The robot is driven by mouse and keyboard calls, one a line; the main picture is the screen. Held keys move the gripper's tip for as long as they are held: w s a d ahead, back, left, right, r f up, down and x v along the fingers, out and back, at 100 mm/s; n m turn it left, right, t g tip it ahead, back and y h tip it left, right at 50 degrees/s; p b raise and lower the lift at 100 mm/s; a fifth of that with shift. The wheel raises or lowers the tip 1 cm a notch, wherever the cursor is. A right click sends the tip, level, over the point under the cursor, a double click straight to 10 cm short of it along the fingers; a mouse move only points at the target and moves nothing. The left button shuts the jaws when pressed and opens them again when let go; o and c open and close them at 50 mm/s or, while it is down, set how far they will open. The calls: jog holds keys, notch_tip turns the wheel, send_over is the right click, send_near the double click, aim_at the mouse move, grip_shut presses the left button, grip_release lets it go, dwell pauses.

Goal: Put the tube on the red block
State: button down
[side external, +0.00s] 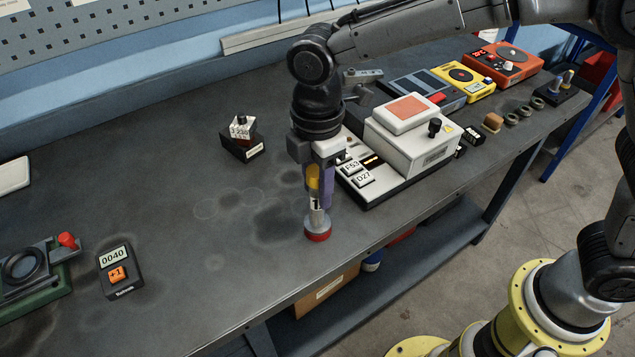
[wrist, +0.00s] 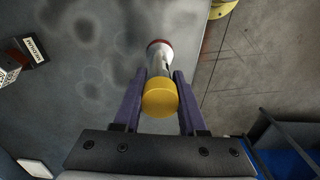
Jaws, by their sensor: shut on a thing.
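The tube (side external: 318,217) has a yellow top, a silver body and a red base. My gripper (side external: 320,196) is shut on its upper part and holds it upright near the table's front edge. I cannot tell whether its base touches the table. In the wrist view the tube (wrist: 160,68) sits between the purple fingers of my gripper (wrist: 159,84), with its red end farthest away. A small red block (side external: 236,137) shows on a black labelled base (side external: 243,150), left of and behind my gripper. A white dotted piece (side external: 242,126) on top hides much of it.
A white unit with an orange top panel (side external: 408,108) stands close to the right of my gripper. A timer reading 0040 (side external: 118,272) and a green-based device (side external: 35,285) stand at left. The table between them and my gripper is clear.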

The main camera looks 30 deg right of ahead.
jog(key=shift+f, duration=0.2)
jog(key=shift+c, duration=2.3)
grip_release()
jog(key=shift+r, duration=0.1)
notch_tip(320, 180, up, 12)
jog(key=shift+r, duration=0.1)
jog(key=s+d+r+m+t, duration=0.1)
jog(key=s+d+r+m, duration=0.1)
jog(key=d, duration=0.3)
jog(key=s+d+r+m, duration=0.1)
jog(key=d+m, duration=0.2)
jog(key=d, duration=0.2)
jog(key=s+d+f+m+t, duration=0.2)
jog(key=s+d+f+m, duration=0.1)
jog(key=s+d+m, duration=0.3)
jog(key=s+d+f+m+t, duration=0.2)
jog(key=s+d+f+m, duration=0.1)
jog(key=s+d+m, duration=0.4)
jog(key=s+d, duration=0.3)
jog(key=shift+s+f+t, duration=0.2)
jog(key=shift+f+t, duration=0.1)
